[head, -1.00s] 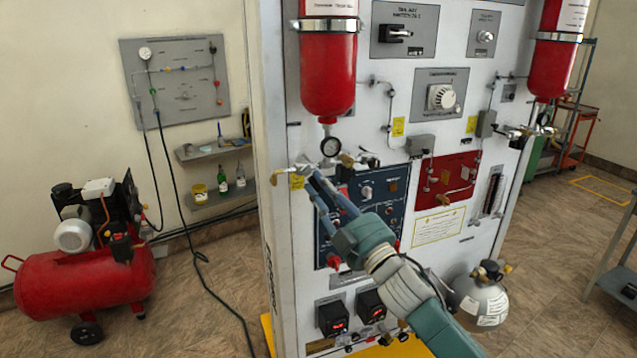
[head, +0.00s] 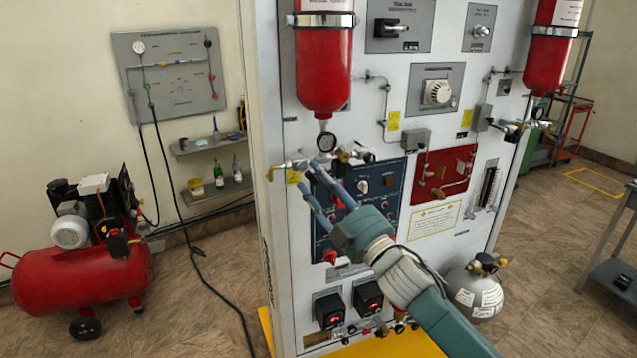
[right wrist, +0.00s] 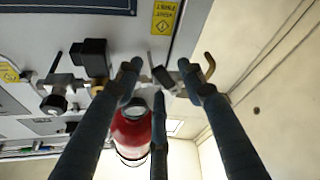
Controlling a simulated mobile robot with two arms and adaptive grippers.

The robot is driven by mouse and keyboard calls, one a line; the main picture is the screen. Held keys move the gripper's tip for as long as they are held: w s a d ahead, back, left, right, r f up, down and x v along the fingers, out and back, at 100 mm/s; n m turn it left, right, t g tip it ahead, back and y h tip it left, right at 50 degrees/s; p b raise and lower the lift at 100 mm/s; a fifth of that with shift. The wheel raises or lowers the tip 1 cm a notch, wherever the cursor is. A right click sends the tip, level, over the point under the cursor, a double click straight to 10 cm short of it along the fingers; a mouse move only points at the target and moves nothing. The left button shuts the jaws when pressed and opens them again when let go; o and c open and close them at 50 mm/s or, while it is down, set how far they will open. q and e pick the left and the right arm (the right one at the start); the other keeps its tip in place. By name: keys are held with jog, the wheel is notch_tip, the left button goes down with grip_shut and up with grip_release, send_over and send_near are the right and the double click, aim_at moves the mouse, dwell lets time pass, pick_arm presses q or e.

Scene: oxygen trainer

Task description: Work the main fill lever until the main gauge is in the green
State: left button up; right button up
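In the right wrist view the gauge (right wrist: 137,105) is seen from below. Brass valve fittings with a small lever (head: 277,169) stick out left of the gauge at the panel's edge. A bent brass lever end (right wrist: 208,67) shows in the right wrist view beside a finger. My right gripper (head: 309,175) is open, its fingers apart just below and in front of these fittings. Contact cannot be told. My left gripper is out of view.
A blue control panel (head: 385,185) and a red panel (head: 441,176) lie right of my right gripper. More valves (right wrist: 57,100) show on the wall panel in the wrist view. A red compressor (head: 83,285) stands on the floor at left. A grey gas bottle (head: 476,291) stands at right.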

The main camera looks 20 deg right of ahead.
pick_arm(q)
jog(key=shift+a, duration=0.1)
pick_arm(e)
jog(key=v, duration=1.2)
dwell(1.0)
